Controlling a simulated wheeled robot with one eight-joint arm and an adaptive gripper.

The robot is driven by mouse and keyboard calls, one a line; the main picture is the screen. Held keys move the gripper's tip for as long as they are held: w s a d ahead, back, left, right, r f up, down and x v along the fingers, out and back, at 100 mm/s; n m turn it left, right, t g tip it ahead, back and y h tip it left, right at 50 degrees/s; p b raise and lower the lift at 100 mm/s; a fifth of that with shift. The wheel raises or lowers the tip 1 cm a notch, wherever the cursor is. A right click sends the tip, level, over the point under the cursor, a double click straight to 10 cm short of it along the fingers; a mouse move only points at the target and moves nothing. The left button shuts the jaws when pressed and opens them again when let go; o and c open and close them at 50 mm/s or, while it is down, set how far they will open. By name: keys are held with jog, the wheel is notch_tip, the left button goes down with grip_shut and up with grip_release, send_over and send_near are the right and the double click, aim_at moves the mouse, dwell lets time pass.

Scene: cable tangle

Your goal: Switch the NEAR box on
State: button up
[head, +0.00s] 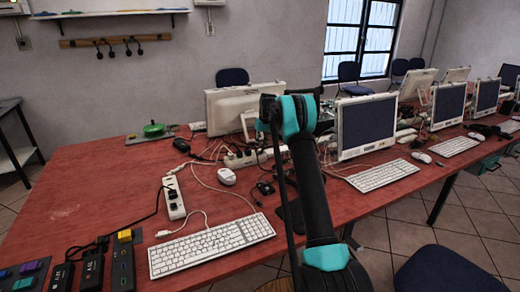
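A white power strip box (174,198) with dark sockets lies on the red table left of centre, nearer to me. A dark spot shows near its lower end; its switch state is too small to read. A second white strip (250,157) lies farther back near the monitor, partly behind my arm. I cannot tell for sure which one is called the NEAR box. My arm rises through the middle of the view with teal joints; its gripper is not visible.
A white keyboard (211,246) and a white mouse (227,176) lie on the table (95,195). Loose cables tangle around the strips. Dark boxes (123,268) line the front left edge. Monitors (367,124) stand to the right. A blue chair (449,270) is at the lower right.

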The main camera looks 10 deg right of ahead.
jog(key=shift+o, duration=0.5)
notch_tip(320, 180, up, 12)
jog(key=d, duration=0.2)
jog(key=shift+w, duration=0.35)
jog(key=shift+s, duration=0.1)
